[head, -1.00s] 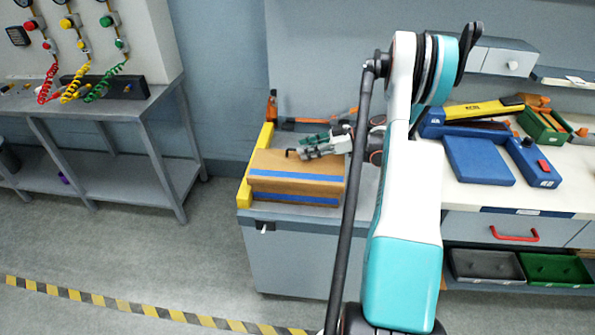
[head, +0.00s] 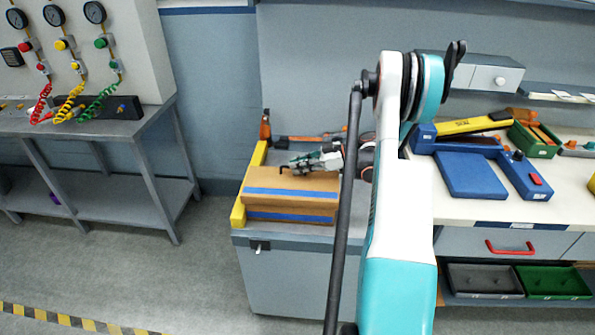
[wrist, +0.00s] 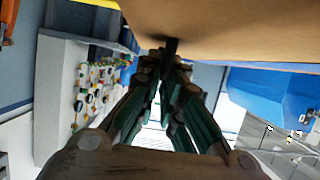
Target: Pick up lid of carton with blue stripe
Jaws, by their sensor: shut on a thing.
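A brown carton with blue stripes (head: 291,216) stands on the grey cabinet top, left of my arm in the head view. Its lid (head: 262,180), brown with its own blue stripe, sits on it as the upper part. My gripper (head: 288,168) lies almost level just above the lid's top, reaching in from the right. In the wrist view the fingers (wrist: 168,62) converge on a small dark piece at the brown lid surface (wrist: 225,22), seemingly a handle. They are shut on it.
A yellow strip (head: 240,214) runs along the cabinet's left edge. Orange-and-black tools (head: 310,138) lie behind the carton. A white bench at right holds a blue flat box (head: 470,175) and other parts. A grey table with gauges (head: 85,128) stands at far left; floor between is clear.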

